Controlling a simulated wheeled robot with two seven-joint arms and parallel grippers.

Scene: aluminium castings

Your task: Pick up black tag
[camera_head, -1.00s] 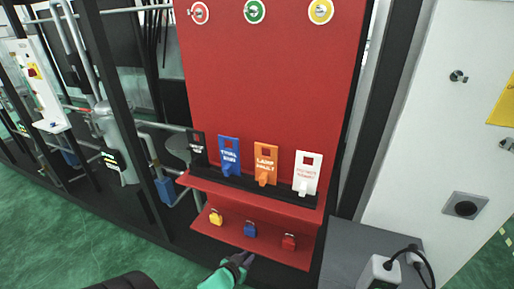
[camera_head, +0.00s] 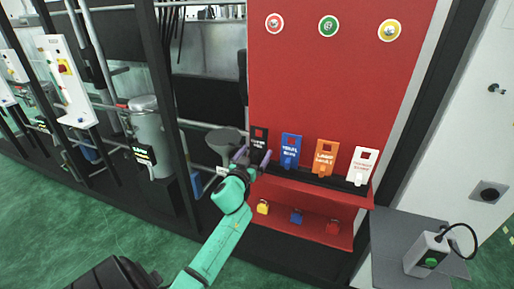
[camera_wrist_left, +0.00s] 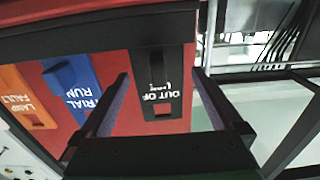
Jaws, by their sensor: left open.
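The black tag (camera_head: 259,138) stands at the left end of a row of tags on the red board's ledge. It also shows in the left wrist view (camera_wrist_left: 160,85), upside down, with white lettering reading "OUT OF" and partly hidden lower text. My left gripper (camera_head: 253,160) is open in front of the black tag, one finger on each side of it in the left wrist view (camera_wrist_left: 159,76). No contact between fingers and tag is visible. A finger covers part of the tag in the head view. My right gripper is not in view.
A blue tag (camera_head: 291,150), an orange tag (camera_head: 325,157) and a white tag (camera_head: 362,166) stand to the right of it. Yellow, blue and red padlocks (camera_head: 296,216) sit on the lower red shelf. A dark frame post (camera_head: 170,120) stands to the left.

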